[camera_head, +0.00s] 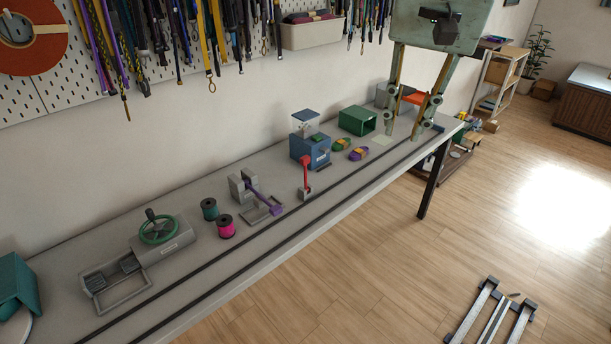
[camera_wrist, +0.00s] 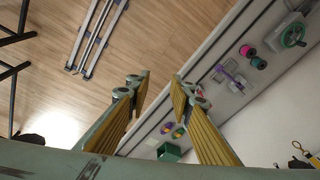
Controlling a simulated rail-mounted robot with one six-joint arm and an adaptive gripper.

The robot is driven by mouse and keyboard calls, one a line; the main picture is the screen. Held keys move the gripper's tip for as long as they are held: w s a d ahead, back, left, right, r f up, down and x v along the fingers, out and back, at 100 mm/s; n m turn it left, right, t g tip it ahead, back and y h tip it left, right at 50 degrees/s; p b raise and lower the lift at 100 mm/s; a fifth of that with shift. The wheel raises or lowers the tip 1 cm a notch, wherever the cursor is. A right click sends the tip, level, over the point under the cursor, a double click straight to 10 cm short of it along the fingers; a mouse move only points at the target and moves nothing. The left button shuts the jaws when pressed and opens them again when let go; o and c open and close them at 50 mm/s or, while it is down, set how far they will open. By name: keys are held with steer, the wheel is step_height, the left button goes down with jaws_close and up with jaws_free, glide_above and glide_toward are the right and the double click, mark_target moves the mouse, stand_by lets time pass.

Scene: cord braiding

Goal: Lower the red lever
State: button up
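The red lever (camera_head: 306,172) stands about upright on a small grey base on the bench, beside the blue machine (camera_head: 311,149) with a clear top. My gripper (camera_head: 402,132) hangs over the far right part of the bench in the head view, well to the right of the lever. Its two fingers are apart with nothing between them. The wrist view also shows the open fingers (camera_wrist: 160,88).
Near the lever are a purple-handled device (camera_head: 264,202), green and purple cord bundles (camera_head: 350,149) and a green open box (camera_head: 357,121). Spools (camera_head: 226,226) and a green-wheeled device (camera_head: 160,233) stand further left. Cords hang on the pegboard (camera_head: 190,75). The bench's front strip is clear.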

steer(key=w+a+f+m+p, duration=0.1)
steer(key=w+a, duration=0.1)
steer(key=w, duration=0.4)
steer(key=w+a+f, duration=0.2)
steer(key=w, duration=0.4)
steer(key=m+g+p, duration=0.2)
steer(key=m+p, duration=0.2)
glide_above(306, 176)
steer(key=shift+h, duration=0.3)
steer(key=f, duration=2.3)
steer(key=shift+w+f, duration=0.25)
steer(key=shift+f, duration=0.05)
steer(key=shift+w+a+f, duration=0.2)
steer(key=shift+a+f, duration=0.1)
steer(key=shift+f, duration=0.2)
steer(key=shift+f, duration=0.2)
steer(key=shift+s+d+f+b, duration=0.1)
steer(key=shift+f+b, duration=0.1)
steer(key=shift+f, duration=3.15)
steer(key=shift+s+d+f+b, duration=0.1)
steer(key=shift+f+b, duration=0.05)
steer(key=shift+f, duration=3.2)
